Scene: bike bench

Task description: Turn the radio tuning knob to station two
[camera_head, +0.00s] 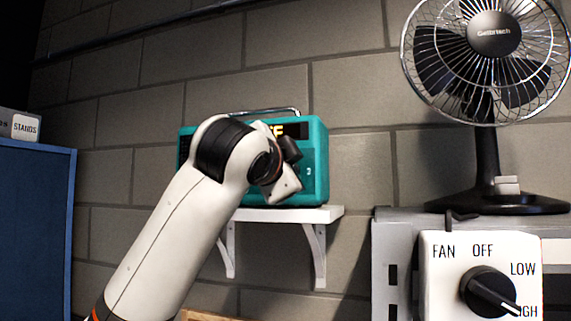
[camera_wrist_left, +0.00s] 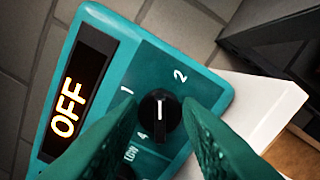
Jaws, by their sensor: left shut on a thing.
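The teal radio (camera_head: 318,160) stands on a white wall shelf, partly hidden behind my left arm in the head view. In the left wrist view the radio (camera_wrist_left: 207,92) fills the middle, and its display (camera_wrist_left: 75,95) reads OFF. Its black tuning knob (camera_wrist_left: 160,116) is round with a white line, which runs up and down in the picture. The marks 1, 2 and 4 stand around it; the 3 is hidden. My left gripper (camera_wrist_left: 160,103) has its two green fingers on either side of the knob, shut on it. My right gripper is out of view.
The white shelf (camera_head: 330,214) is bracketed to the block wall under the radio. At right, a desk fan (camera_head: 488,165) stands above a white fan switch panel (camera_head: 443,285) with a black dial. A blue cabinet (camera_head: 35,230) stands at far left.

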